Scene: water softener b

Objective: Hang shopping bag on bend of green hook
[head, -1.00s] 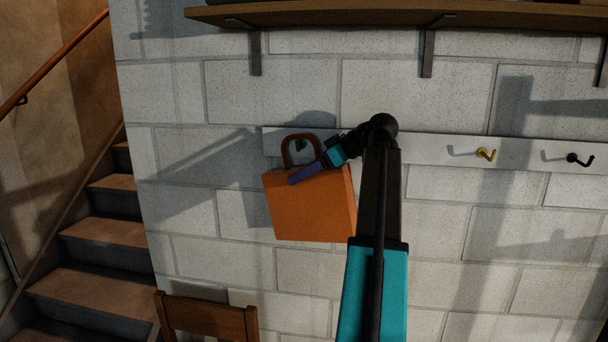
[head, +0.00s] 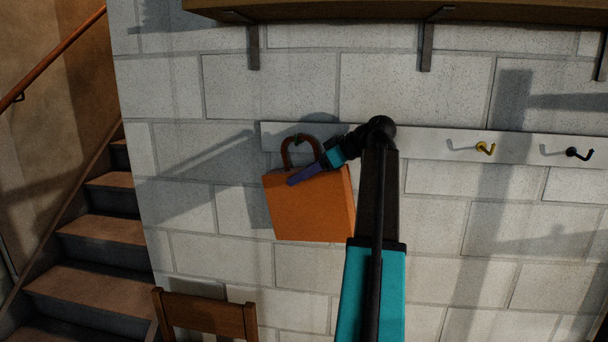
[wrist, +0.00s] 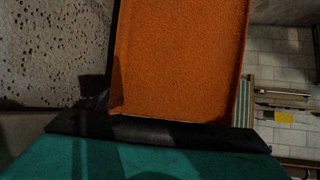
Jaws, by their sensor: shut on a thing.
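The orange shopping bag (head: 312,210) hangs upright, slightly tilted, in front of the white hook rail at the left in the head view. Its brown handle loop (head: 285,153) stands above it. The green hook (head: 298,140) shows small and dark at the top of this loop, overlapping it. I cannot tell whether the handle bears on its bend. My gripper (head: 303,176), with purple fingers, is shut on the bag near its upper edge, below the handle. In the wrist view the bag (wrist: 180,60) fills the middle and hides the fingertips.
The white rail (head: 430,145) also carries a yellow hook (head: 486,148) and a black hook (head: 579,154) to the right. A wooden shelf (head: 330,12) juts out above. A wooden chair (head: 205,313) stands below, and stairs (head: 90,245) lie left.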

